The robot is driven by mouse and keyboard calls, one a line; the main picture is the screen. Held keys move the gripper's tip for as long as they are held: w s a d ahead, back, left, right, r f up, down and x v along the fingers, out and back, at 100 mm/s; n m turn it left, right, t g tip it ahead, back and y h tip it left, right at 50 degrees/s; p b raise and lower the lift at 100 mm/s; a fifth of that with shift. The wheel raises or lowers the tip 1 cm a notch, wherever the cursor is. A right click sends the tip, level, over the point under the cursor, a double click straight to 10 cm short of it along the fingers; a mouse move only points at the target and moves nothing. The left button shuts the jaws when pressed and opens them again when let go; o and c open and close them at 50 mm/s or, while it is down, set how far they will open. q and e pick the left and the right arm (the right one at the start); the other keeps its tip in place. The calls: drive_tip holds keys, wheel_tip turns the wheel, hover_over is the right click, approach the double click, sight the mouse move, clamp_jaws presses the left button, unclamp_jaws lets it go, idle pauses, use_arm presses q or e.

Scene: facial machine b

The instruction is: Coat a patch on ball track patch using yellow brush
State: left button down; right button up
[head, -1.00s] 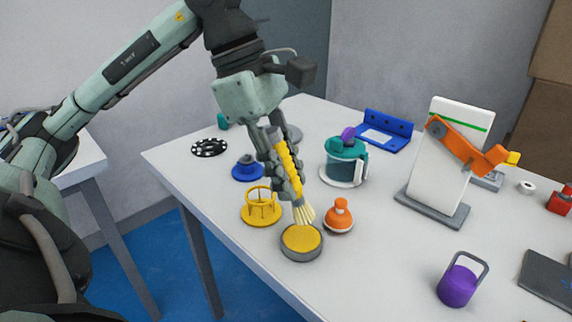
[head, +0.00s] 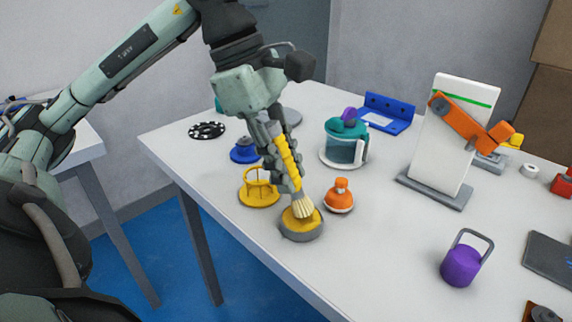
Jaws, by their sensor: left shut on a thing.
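My left gripper (head: 287,176) is shut on the yellow brush (head: 286,155), which points down and slightly to the right. The brush's pale bristles (head: 303,207) are over the yellow top of a round grey-sided dish (head: 301,229) near the table's front edge. They look to touch that top. The gripper fingers cover part of the handle. A white upright panel (head: 443,135) with a green stripe and an orange arm stands on a grey base at the right. I cannot tell which thing is the ball track patch. My right gripper does not show.
A yellow ring stand (head: 259,190) is left of the dish and an orange flask (head: 339,195) is right of it, both close. Front-centre table is clear.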

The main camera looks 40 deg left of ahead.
sight(286, 143)
use_arm(q)
drive_tip(key=shift+f+b, duration=0.65)
drive_tip(key=shift+b, duration=0.1)
idle(1.8)
wheel_tip(286, 143, up, 5)
drive_tip(key=p, duration=0.4)
drive_tip(key=shift+r+p, duration=0.1)
drive_tip(key=shift+p, duration=0.2)
drive_tip(key=shift+r, duration=0.95)
